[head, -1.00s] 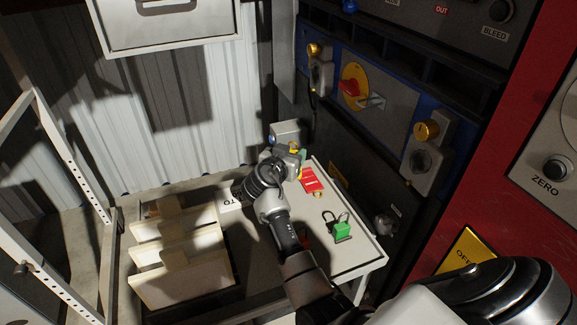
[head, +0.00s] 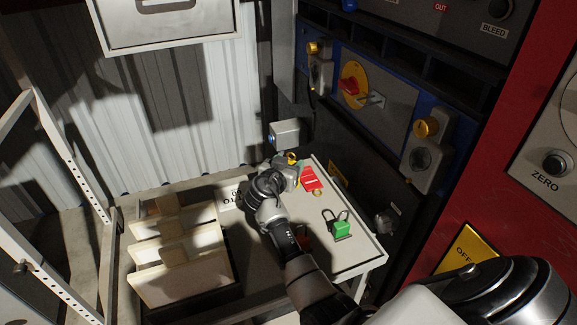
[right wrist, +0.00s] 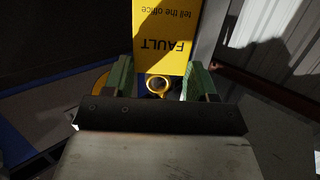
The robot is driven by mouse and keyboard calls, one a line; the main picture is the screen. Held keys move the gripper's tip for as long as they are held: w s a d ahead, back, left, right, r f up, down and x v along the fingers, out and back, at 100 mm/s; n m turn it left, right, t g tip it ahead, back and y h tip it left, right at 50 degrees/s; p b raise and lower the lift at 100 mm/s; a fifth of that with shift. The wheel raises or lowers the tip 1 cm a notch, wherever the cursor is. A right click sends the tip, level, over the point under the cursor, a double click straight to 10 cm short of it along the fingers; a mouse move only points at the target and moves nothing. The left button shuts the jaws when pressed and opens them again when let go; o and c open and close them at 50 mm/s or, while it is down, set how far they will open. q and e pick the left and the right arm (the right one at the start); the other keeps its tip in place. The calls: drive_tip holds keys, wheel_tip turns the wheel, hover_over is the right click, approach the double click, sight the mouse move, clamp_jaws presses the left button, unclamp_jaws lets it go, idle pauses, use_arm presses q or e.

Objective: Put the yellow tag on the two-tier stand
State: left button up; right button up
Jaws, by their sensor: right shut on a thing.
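My right gripper (head: 290,163) is shut on the yellow tag (right wrist: 167,30), which reads "FAULT tell the office" upside down in the right wrist view. The tag's ring (right wrist: 157,87) sits between the two green fingers. In the head view only a small yellow part of the tag (head: 292,157) shows, above the far end of the white-topped table (head: 358,262). A wooden stepped rack (head: 182,285) stands left of my arm. I cannot tell for certain which piece is the two-tier stand. My left gripper is not in view.
A grey box (head: 285,132) is just behind the gripper. The dark panel (head: 385,105) with knobs and a red switch rises along the right. A white frame (head: 70,165) stands at left.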

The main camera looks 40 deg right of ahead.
drive_tip(key=shift+s+a+f+b, duration=0.1)
drive_tip(key=shift+s+f+b, duration=0.1)
drive_tip(key=shift+f+b, duration=0.35)
drive_tip(key=o, duration=1.1)
drive_tip(key=shift+f, duration=0.2)
drive_tip(key=shift+r+p, duration=0.2)
drive_tip(key=shift+p, duration=0.25)
drive_tip(key=shift+w+r+p, duration=0.1)
drive_tip(key=shift+r+p, duration=0.55)
drive_tip(key=shift+p, duration=0.35)
drive_tip(key=shift+s+a+f+b, duration=0.2)
drive_tip(key=shift+a+b, duration=0.1)
drive_tip(key=shift+a, duration=0.1)
drive_tip(key=shift+s+a+f+b, duration=0.15)
drive_tip(key=shift+a+b, duration=0.15)
drive_tip(key=shift+a, duration=0.05)
drive_tip(key=v, duration=0.3)
drive_tip(key=r+v, duration=0.1)
drive_tip(key=v, duration=0.1)
drive_tip(key=shift+s+a+r+b, duration=0.1)
drive_tip(key=shift+s+a+b, duration=0.1)
drive_tip(key=shift+b, duration=0.15)
